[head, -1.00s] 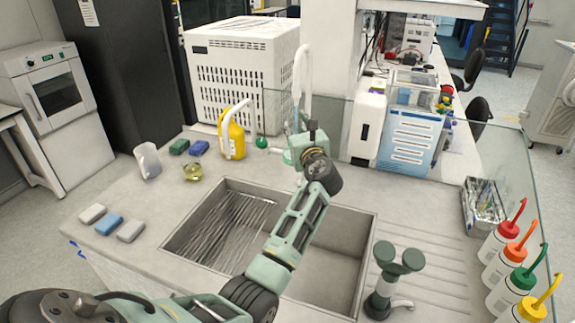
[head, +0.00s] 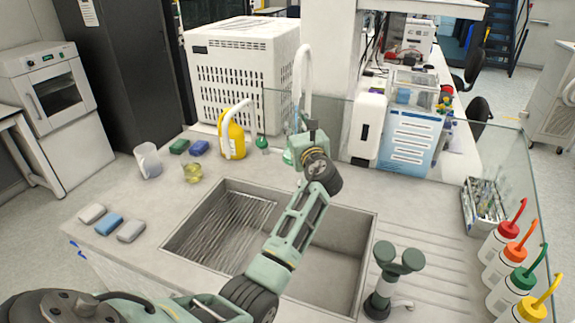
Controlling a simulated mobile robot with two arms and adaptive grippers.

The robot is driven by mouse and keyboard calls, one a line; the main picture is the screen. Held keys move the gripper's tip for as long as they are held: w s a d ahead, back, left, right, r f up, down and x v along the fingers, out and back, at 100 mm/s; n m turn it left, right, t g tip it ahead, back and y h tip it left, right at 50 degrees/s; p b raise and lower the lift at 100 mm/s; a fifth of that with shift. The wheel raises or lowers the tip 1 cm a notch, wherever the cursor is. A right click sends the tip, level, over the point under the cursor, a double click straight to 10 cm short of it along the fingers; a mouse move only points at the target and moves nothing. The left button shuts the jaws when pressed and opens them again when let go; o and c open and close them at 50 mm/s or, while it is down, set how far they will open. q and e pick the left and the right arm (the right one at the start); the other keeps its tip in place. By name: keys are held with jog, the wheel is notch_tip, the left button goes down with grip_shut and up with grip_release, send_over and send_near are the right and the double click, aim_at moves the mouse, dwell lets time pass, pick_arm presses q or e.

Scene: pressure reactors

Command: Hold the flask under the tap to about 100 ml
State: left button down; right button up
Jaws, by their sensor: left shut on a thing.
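The tall white tap (head: 304,72) arches up behind the sink (head: 345,212). My left gripper (head: 302,140) is at the sink's back edge, in front of the tap's lower part as seen from here. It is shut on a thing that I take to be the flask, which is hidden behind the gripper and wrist. A thin bluish strip shows below the tap's spout, just above the gripper. I cannot tell whether it is water or glass. The liquid level cannot be seen. My right gripper is not in view.
A yellow bottle (head: 231,136), a small beaker (head: 193,173), a jug (head: 148,160) and sponges (head: 109,224) stand left of the sink. A dark-green eyewash fitting (head: 388,280) and several wash bottles (head: 511,290) are at right. A glass screen (head: 345,125) stands behind.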

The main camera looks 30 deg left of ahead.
pick_arm(q)
jog(key=shift+r, duration=0.1)
dwell(0.3)
jog(key=shift+s+r+p, duration=0.1)
jog(key=shift+s+p, duration=0.1)
jog(key=shift+p, duration=0.2)
jog(key=s+d+p, duration=0.3)
jog(key=s+p, duration=0.3)
jog(key=s, duration=0.2)
jog(key=shift+s+p, duration=0.4)
